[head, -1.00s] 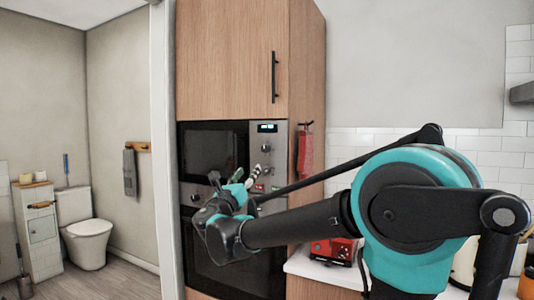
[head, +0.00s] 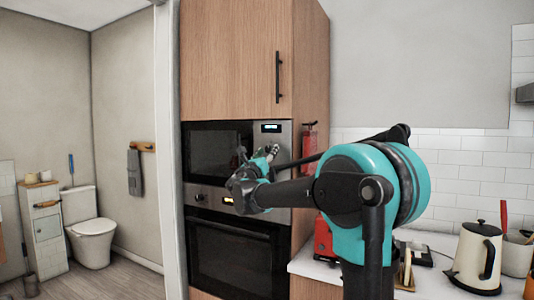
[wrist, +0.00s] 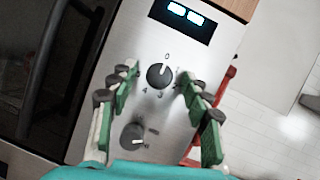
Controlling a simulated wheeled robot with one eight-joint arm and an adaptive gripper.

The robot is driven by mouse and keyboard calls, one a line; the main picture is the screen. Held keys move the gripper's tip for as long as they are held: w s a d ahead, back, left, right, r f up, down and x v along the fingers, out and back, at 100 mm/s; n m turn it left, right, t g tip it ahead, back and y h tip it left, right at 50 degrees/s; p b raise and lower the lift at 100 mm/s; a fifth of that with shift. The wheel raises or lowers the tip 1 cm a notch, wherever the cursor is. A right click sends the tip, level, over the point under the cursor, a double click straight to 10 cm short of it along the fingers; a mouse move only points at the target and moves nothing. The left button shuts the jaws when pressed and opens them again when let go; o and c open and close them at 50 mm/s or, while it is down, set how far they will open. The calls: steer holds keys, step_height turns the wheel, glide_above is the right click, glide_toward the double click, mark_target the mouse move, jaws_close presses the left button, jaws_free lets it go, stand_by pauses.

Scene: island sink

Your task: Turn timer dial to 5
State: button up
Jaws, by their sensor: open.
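The timer dial (wrist: 160,76) is a dark round knob on the silver oven panel (wrist: 130,58), in the middle of the wrist view. Its white mark points up near the printed 0; 3 and 4 are printed below it. My gripper (wrist: 158,82) is open, with its green, dark-tipped fingers to the left and right of the dial. I cannot tell whether they touch it. In the head view my gripper (head: 270,152) is in front of the panel and hides the dial.
A second knob (wrist: 133,136) sits below the dial, between the fingers' lower parts. A lit display (wrist: 185,14) is above. A red extinguisher (head: 309,138) hangs on the cabinet side at right. A red appliance (head: 323,238) and a kettle (head: 478,258) stand on the counter.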

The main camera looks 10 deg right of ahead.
steer(key=shift+w, duration=0.1)
jaws_close()
stand_by(0.3)
steer(key=shift+m, duration=0.3)
